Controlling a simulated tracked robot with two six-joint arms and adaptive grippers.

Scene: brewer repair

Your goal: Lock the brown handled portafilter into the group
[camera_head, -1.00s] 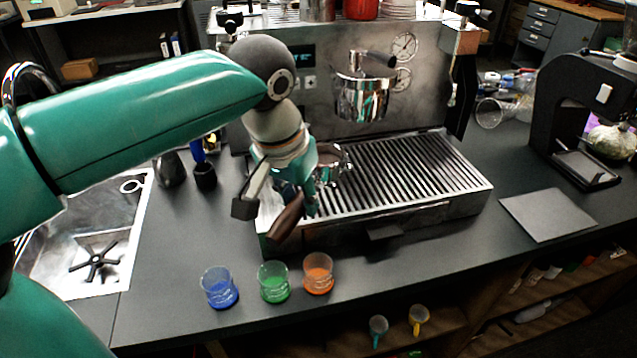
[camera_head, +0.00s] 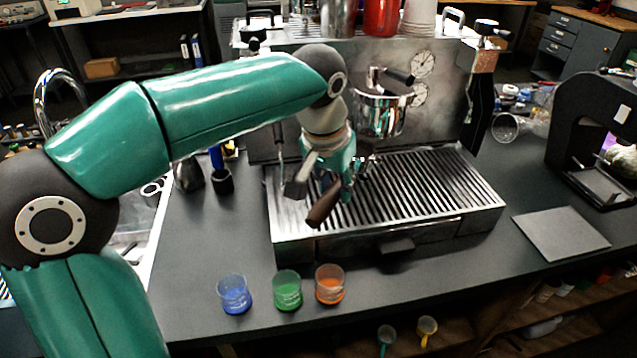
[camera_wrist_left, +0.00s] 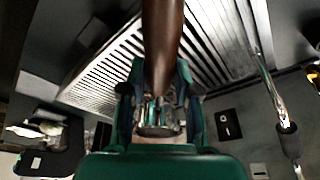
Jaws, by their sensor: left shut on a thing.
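The brown handled portafilter (camera_head: 323,205) is in my left gripper (camera_head: 340,186), above the left part of the drip tray. Its brown handle points down toward the front, and its metal basket is mostly hidden behind the gripper. In the left wrist view the brown handle (camera_wrist_left: 163,45) runs up between the two fingers of the left gripper (camera_wrist_left: 158,110), which are shut on it. The chrome group (camera_head: 380,112) is on the front of the espresso machine, up and to the right of the gripper, apart from the portafilter. My right gripper is not in view.
The slatted drip tray (camera_head: 430,190) spreads below. Blue (camera_head: 235,294), green (camera_head: 287,290) and orange (camera_head: 329,284) cups stand in front of it. A steam wand (camera_wrist_left: 270,85) shows in the left wrist view. A grey mat (camera_head: 561,234) lies at right.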

